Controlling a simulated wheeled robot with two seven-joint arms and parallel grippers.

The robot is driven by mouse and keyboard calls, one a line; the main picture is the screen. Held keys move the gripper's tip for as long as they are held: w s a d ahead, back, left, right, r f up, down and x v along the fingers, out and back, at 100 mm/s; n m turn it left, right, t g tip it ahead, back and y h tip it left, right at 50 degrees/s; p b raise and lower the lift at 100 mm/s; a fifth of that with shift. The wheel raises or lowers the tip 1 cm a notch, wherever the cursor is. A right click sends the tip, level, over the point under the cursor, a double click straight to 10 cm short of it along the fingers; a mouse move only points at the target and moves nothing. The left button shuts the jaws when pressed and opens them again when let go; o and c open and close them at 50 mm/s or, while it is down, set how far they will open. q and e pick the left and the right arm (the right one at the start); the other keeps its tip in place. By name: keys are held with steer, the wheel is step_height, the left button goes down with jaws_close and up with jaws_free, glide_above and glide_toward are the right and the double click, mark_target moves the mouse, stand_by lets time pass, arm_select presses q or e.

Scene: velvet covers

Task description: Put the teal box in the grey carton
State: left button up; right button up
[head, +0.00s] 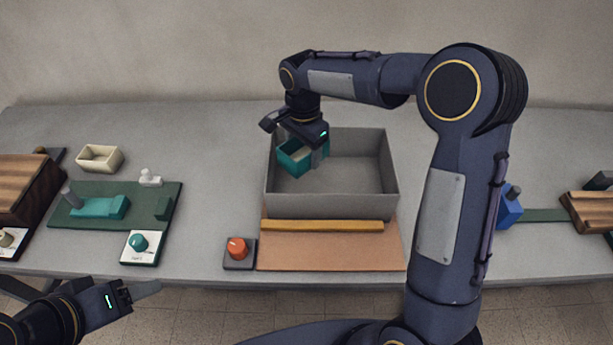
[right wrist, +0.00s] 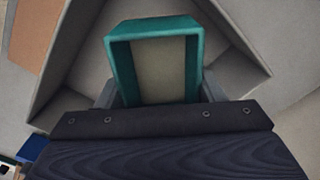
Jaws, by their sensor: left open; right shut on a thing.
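The teal box (head: 293,160) is a small open box, held by my right gripper (head: 309,158) over the left part of the grey carton (head: 330,205). In the right wrist view the teal box (right wrist: 195,70) sits between the two fingers of my right gripper (right wrist: 155,95), tilted, with the carton's walls (right wrist: 60,60) around it. I cannot tell whether the box touches the carton's floor. The rest of the carton looks empty. My left gripper (head: 140,292) is open and empty in front of the table's front edge, at lower left.
A tan board (head: 330,255) with a yellow bar (head: 322,226) lies in front of the carton. An orange knob (head: 237,248) stands left of it. A green board (head: 95,190) with a teal block, a cream box (head: 100,158) and a wooden block (head: 25,190) are at left. A blue block (head: 509,208) is at right.

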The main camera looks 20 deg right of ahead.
mark_target(304, 186)
step_height(304, 186, down, 10)
steer(key=shift+f, duration=0.15)
stand_by(0.3)
steer(key=shift+f, duration=0.25)
steer(key=o, duration=1)
steer(key=shift+r, duration=0.15)
